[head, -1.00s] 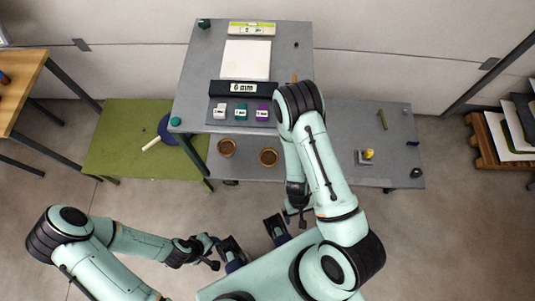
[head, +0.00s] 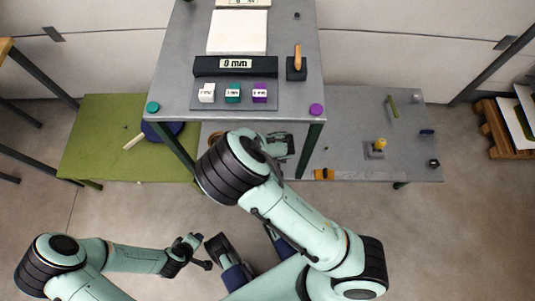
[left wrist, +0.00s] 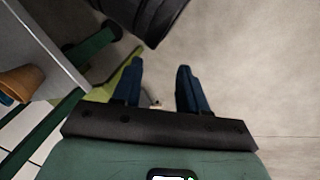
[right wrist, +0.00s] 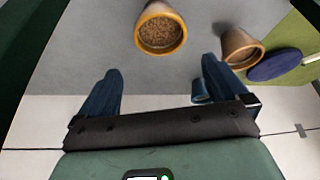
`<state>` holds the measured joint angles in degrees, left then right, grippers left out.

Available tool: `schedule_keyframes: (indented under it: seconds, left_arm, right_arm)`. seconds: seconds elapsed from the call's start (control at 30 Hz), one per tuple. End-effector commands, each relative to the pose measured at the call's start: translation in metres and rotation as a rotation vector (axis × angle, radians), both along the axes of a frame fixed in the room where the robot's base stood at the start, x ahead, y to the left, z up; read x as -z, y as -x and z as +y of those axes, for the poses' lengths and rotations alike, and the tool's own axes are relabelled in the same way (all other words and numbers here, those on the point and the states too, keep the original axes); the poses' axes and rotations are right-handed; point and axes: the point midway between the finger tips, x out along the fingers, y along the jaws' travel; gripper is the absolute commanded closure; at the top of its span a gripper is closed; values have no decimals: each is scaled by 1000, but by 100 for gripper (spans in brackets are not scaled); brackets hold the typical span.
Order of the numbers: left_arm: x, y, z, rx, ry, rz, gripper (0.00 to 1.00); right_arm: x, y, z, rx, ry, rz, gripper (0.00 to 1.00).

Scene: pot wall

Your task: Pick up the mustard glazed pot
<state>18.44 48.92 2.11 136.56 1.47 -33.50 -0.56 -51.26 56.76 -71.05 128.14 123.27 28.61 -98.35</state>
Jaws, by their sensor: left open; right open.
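The mustard glazed pot (right wrist: 161,28) stands upright on the grey lower bench in the right wrist view, with speckled brown contents inside its rim. My right arm hides it in the head view. My right gripper (right wrist: 160,68) is open and empty, with the pot beyond and between its fingers, apart from them. In the head view the right hand (head: 280,146) is over the bench, partly behind my arm. My left gripper (left wrist: 160,67) is open and empty above the floor; in the head view it is at lower left (head: 195,250).
A brown pot (right wrist: 240,46) stands beside the mustard one, near my right gripper's right finger. A raised grey table (head: 180,75) with a scale and small cubes overhangs the bench, its dark legs close to my right arm. A terracotta pot (left wrist: 22,83) shows in the left wrist view.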

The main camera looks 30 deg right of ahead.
Motion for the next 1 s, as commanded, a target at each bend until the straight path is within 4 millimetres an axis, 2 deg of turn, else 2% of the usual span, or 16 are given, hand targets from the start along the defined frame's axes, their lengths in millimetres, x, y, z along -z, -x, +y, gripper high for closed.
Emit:
schedule_keyframes:
  seconds: [0.03,0.13,0.27,0.47,0.7,0.8,1.0]
  left_arm:
    - [7,-6,3,-7,-8,-14,57]
    - [13,-16,9,-17,-21,-40,57]
    - [23,-2,10,-16,-18,5,57]
    - [31,6,11,-18,-17,33,57]
    - [56,33,15,-23,-13,124,57]
    - [59,39,16,-23,-11,145,57]
    - [59,40,16,-24,-11,149,57]
  right_arm:
    - [15,-4,-2,1,2,4,0]
    - [32,-10,-4,2,0,4,0]
    - [46,-16,-5,1,1,4,0]
    - [58,-21,-5,3,0,4,0]
    - [92,-33,-7,2,0,4,0]
    - [98,-36,-7,2,-1,4,0]
    - [98,-37,-7,1,0,3,0]
